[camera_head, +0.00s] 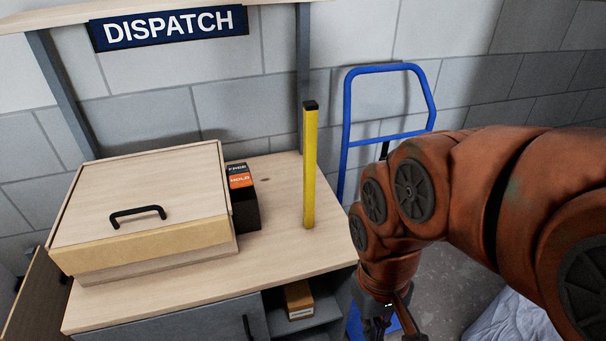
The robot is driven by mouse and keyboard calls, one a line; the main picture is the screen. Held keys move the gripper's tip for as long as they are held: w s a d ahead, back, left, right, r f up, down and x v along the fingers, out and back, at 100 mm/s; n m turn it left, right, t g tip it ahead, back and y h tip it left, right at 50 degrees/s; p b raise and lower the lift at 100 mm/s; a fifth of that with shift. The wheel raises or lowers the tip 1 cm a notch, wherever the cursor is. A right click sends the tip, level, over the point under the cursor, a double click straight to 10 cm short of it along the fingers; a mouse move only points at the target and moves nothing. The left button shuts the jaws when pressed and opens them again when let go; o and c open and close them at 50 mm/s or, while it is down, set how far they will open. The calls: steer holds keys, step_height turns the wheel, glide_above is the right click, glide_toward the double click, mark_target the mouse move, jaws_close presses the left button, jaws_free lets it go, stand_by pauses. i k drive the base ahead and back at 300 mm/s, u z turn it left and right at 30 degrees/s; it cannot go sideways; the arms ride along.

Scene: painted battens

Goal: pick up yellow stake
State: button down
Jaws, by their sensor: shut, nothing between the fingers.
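The yellow stake (310,168) is a tall, thin batten with a black cap. It stands upright on the wooden bench top, close to the bench's right side. My gripper (392,332) is at the bottom edge of the head view, below and to the right of the stake and apart from it. Only its upper part shows, with the fingertips cut off by the frame edge. It is shut and holds nothing.
The bench (275,262) carries a wooden box (140,205) with a black handle and a dark block (244,205) with an orange label. A cardboard box (299,299) sits on the shelf below. A blue hand truck (347,130) stands behind my arm. A DISPATCH sign (168,27) hangs above.

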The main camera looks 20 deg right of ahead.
mark_target(311, 108)
steer(key=z, duration=0.9)
steer(key=k, duration=1.05)
steer(key=u, duration=1.7)
steer(key=i, duration=0.5)
steer(key=z, duration=0.1)
